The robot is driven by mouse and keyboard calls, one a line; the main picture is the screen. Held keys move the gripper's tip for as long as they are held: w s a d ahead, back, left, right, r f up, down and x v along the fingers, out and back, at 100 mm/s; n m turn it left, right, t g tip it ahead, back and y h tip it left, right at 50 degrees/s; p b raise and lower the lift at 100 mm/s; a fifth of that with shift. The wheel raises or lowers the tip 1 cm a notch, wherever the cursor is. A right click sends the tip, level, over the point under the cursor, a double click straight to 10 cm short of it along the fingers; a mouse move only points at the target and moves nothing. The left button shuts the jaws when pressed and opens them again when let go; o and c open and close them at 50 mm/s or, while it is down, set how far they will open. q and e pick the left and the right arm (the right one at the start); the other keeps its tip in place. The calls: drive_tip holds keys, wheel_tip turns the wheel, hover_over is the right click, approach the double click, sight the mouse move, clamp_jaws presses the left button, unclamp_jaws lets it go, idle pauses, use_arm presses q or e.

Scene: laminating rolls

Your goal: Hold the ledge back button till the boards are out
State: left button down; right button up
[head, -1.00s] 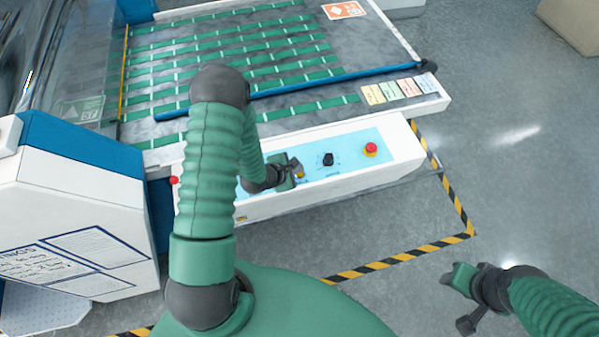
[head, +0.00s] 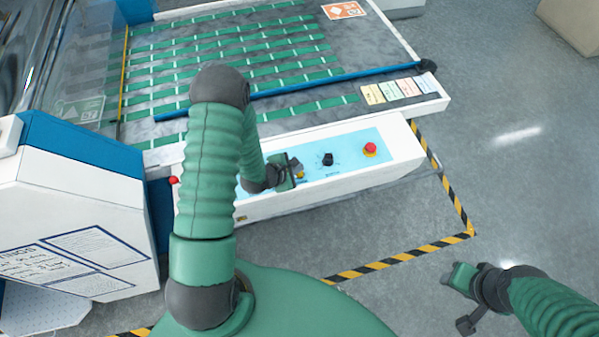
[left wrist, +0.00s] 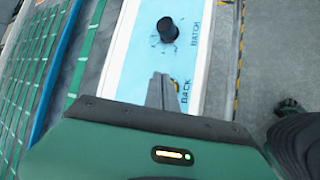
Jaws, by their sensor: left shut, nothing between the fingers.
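A white panel with a light blue face (head: 350,157) carries the controls. In the left wrist view the closed fingers (left wrist: 160,92) point down at the panel. My right gripper (head: 461,277) hangs over the floor at the right, away from the panel; its jaws are unclear. I make out no boards.
A black knob (head: 327,159) and a red button (head: 370,149) sit farther right on the panel. Behind it lies a bed of green belts (head: 240,72) crossed by a blue bar (head: 330,79). Striped floor tape (head: 400,258) borders the machine.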

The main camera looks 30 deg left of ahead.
sight(298, 175)
use_arm(q)
drive_tip(key=shift+f, duration=0.35)
drive_tip(key=shift+f+b, duration=0.4)
drive_tip(key=shift+f, duration=0.05)
idle(0.7)
drive_tip(key=shift+r, duration=0.15)
idle(4.6)
drive_tip(key=shift+r+p, duration=0.75)
drive_tip(key=shift+p, duration=0.05)
wheel_tip(298, 175, up, 5)
drive_tip(key=p, duration=0.4)
drive_tip(key=shift+r+p, duration=0.1)
drive_tip(key=shift+p, duration=0.3)
